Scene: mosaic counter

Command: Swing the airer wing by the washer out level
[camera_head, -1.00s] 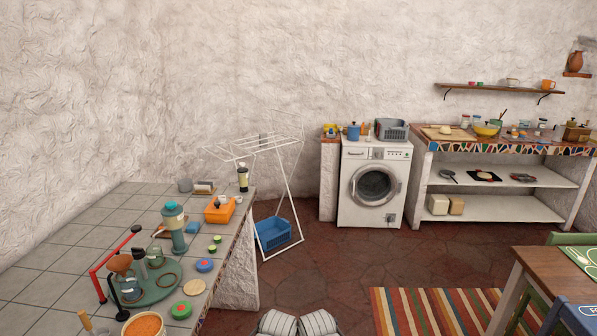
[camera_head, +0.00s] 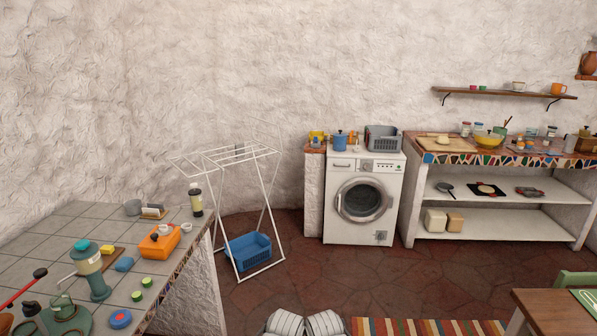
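The white wire airer (camera_head: 240,153) stands on the floor between the tiled counter and the washer. Its rails spread across the top, and part of the top reaches left over the counter's far end. The thin rods overlap the legs on the right, so I cannot tell clearly how the wing by the washer hangs. The white washer (camera_head: 363,200) stands to the right of the airer, with a clear gap between them.
A blue basket (camera_head: 248,250) sits on the floor under the airer. The tiled counter (camera_head: 60,235) at left holds a dark-topped bottle (camera_head: 196,199) and an orange box (camera_head: 159,242). Red floor (camera_head: 300,265) is open before the washer. A striped rug (camera_head: 420,327) lies at lower right.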

